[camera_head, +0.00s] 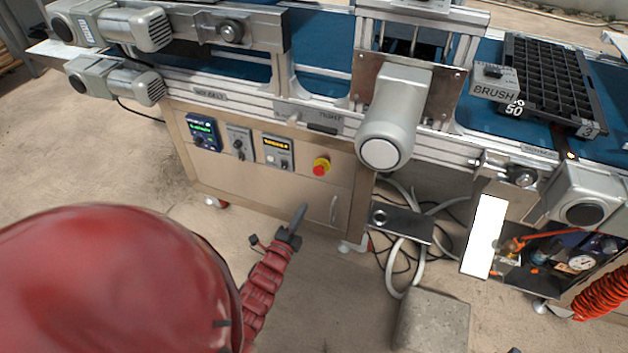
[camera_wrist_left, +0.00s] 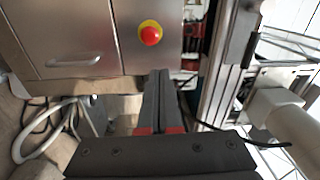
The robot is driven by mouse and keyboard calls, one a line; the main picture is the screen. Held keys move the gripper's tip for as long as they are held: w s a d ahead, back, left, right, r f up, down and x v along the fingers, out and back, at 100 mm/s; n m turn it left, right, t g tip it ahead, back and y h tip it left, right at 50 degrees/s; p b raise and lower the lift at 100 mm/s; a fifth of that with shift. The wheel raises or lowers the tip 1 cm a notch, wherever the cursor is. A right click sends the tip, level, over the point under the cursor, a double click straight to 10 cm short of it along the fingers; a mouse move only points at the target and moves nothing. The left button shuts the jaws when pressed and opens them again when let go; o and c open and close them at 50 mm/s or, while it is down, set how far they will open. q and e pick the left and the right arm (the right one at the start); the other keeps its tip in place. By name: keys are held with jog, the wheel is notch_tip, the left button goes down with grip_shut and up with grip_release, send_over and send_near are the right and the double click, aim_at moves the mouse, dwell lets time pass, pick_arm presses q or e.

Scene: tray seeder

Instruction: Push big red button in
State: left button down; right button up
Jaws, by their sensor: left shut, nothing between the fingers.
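The big red button (camera_head: 320,169) sits on a yellow base at the right of the control panel, on the front of the metal cabinet. It also shows in the left wrist view (camera_wrist_left: 151,35), above the fingertips and a little to their left. My left gripper (camera_head: 301,209) is below the button in the head view, apart from it. Its fingers are shut together and empty, and they also show in the left wrist view (camera_wrist_left: 160,75). My right gripper is not clearly in view; only a small dark tip shows at the bottom edge of the head view.
The cabinet (camera_head: 262,196) carries several dials and displays (camera_head: 203,131) left of the button. A grey motor (camera_head: 391,118) juts out up and right of the button. A door handle (camera_head: 333,209) is below it. The floor before the cabinet is clear.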

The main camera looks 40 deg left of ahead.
aim_at(318, 173)
pick_arm(q)
jog(key=shift+s+a+f+g+y, duration=0.2)
jog(key=shift+a+f+g+y, duration=0.2)
jog(key=shift+a+f, duration=0.4)
jog(key=shift+r, duration=0.15)
jog(key=b+x, duration=0.1)
jog(key=x, duration=1.3)
jog(key=shift+b, duration=0.3)
jog(key=shift+r, duration=0.1)
